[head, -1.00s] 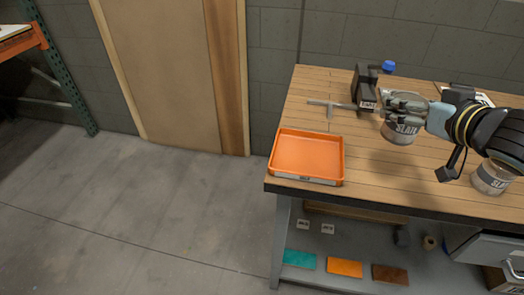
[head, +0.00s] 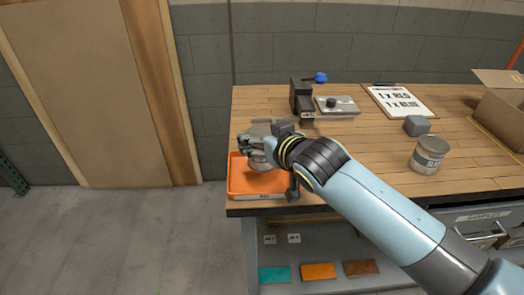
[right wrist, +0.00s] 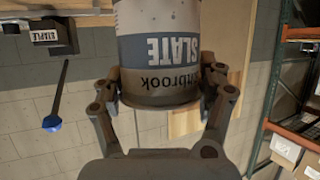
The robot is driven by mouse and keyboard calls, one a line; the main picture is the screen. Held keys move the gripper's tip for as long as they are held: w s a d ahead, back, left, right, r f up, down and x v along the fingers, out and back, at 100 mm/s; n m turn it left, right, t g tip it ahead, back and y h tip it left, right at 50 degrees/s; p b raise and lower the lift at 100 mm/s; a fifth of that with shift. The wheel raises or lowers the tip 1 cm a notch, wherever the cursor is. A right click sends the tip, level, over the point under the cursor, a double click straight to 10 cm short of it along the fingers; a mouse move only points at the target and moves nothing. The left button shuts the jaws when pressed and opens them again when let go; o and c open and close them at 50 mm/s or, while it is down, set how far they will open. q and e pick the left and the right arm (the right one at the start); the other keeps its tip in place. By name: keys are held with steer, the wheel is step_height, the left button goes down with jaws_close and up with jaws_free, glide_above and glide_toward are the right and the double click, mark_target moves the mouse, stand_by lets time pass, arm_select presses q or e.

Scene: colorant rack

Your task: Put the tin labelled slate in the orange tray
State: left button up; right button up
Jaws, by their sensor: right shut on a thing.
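The orange tray (head: 240,184) lies at the left front corner of the wooden bench. My right gripper (head: 254,147) is over the tray in the head view, shut on a tin (head: 258,159) that it partly hides. In the right wrist view the tin (right wrist: 165,50) sits between both fingers (right wrist: 163,95), its label reading SLATE upside down. I cannot tell whether the tin's base touches the tray. My left gripper is not in view.
Another grey tin (head: 427,156), its label starting SL, stands on the bench at right. My right arm crosses the bench front.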

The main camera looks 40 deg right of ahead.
steer(key=shift+f, duration=2)
steer(key=shift+f+b, duration=0.2)
steer(key=shift+b, duration=0.1)
steer(key=o, duration=1.4)
steer(key=shift+o, duration=0.2)
steer(key=shift+s+r, duration=0.1)
steer(key=shift+r, duration=0.15)
steer(key=v, duration=1.1)
steer(key=shift+s, duration=0.4)
